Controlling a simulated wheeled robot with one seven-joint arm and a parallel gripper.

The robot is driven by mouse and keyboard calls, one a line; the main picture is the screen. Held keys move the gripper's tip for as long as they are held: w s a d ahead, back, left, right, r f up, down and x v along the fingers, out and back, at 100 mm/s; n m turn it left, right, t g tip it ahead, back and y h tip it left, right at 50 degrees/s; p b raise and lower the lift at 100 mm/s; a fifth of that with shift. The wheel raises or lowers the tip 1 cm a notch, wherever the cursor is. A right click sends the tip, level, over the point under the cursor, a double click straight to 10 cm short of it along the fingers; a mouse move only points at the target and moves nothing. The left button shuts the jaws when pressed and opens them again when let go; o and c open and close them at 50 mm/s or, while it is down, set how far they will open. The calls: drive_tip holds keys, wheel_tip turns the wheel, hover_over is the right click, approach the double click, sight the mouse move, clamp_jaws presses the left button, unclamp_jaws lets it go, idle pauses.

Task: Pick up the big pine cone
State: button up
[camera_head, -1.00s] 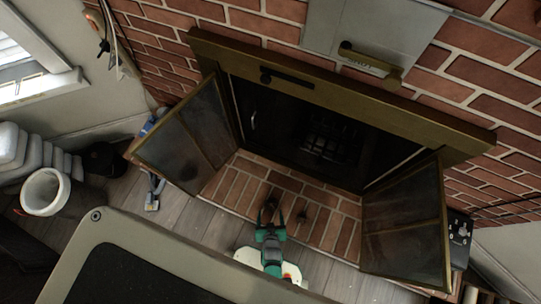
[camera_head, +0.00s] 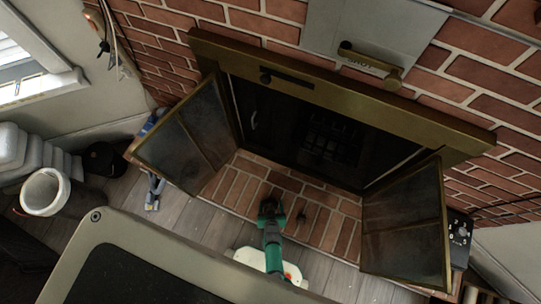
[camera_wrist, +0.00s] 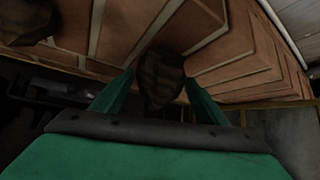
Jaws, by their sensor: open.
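My gripper (camera_head: 271,207) is over the brick hearth in front of the open fireplace. In the wrist view, its two green fingers stand open on either side of a dark brown pine cone (camera_wrist: 160,76). This cone lies on the bricks between the fingertips; I cannot tell whether they touch it.
Two glass fireplace doors (camera_head: 187,135) (camera_head: 405,225) stand open on both sides of the hearth (camera_head: 325,230). The dark firebox (camera_head: 320,135) is behind it. A white bucket (camera_head: 45,192) and a black box (camera_head: 459,240) stand farther out. Wooden floor lies in front.

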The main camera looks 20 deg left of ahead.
drive_tip(key=shift+w+a+f, duration=0.15)
drive_tip(key=shift+w+f, duration=0.1)
drive_tip(key=shift+f, duration=0.1)
drive_tip(key=c, duration=1.2)
drive_tip(key=shift+o, duration=0.2)
drive_tip(key=shift+r, duration=0.25)
